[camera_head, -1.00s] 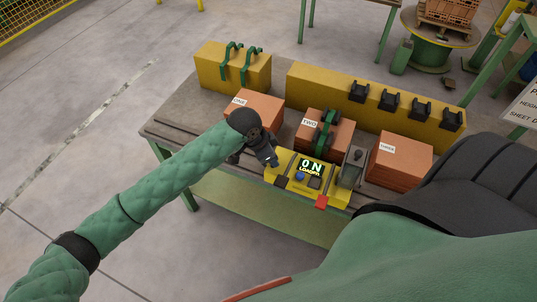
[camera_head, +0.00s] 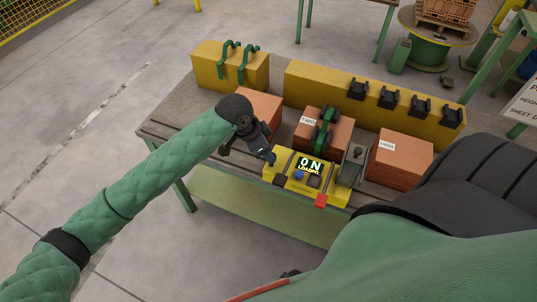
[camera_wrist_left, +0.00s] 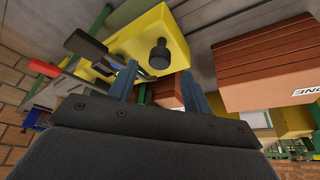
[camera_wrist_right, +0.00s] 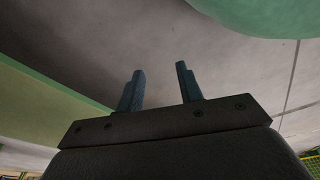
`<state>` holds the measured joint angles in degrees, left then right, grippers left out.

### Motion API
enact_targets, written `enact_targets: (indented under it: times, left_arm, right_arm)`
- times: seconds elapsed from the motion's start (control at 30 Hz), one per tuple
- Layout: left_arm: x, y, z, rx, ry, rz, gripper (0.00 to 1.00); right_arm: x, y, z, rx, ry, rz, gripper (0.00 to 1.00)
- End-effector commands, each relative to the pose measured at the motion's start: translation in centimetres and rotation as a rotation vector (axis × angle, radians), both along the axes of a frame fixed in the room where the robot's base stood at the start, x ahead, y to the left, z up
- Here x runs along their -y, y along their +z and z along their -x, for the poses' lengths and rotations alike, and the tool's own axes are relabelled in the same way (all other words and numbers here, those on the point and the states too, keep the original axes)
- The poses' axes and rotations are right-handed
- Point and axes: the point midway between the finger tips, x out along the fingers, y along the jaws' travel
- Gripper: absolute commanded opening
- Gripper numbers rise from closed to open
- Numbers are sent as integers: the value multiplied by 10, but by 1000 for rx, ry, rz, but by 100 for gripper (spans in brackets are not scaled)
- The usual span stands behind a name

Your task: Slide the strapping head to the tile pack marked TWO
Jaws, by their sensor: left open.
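The pack marked TWO (camera_head: 341,137) is a brown tile stack mid-bench with a green strap-like frame (camera_head: 325,130) over it. A yellow unit (camera_head: 280,168), which I take for the strapping head, stands at the bench's front edge before this pack; its display reads 0 N LOADED. A grey lever block (camera_head: 352,165) is at its right end. My left gripper (camera_head: 268,158) is open at the unit's left end. In the left wrist view the open fingers (camera_wrist_left: 158,78) point toward a yellow body with a black knob (camera_wrist_left: 159,57); contact is unclear. My right gripper (camera_wrist_right: 159,75) is open and empty.
A brown pack (camera_head: 262,105), its label hidden by my left wrist, and pack THREE (camera_head: 405,160) flank pack TWO. A yellow beam with black brackets (camera_head: 325,88) and a yellow box with green hooks (camera_head: 207,72) stand behind. Floor left of the bench is clear.

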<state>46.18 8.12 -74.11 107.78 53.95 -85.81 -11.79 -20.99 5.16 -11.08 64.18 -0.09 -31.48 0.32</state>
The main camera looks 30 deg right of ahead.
Motion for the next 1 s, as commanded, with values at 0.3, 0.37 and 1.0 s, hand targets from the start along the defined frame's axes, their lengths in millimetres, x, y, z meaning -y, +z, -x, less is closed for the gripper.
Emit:
enact_targets:
  times: [0.3, 0.37, 1.0]
  left_arm:
    - [-13, 30, -2, 1, 0, 0, 50]
    - [-14, 33, -2, 0, 0, 0, 50]
    - [-14, 34, -1, -2, 4, 6, 50]
  right_arm:
    - [-10, 19, -14, -15, -7, -7, 36]
    - [-10, 21, -15, -16, -7, -7, 36]
    - [-9, 23, -16, -17, -8, -5, 36]
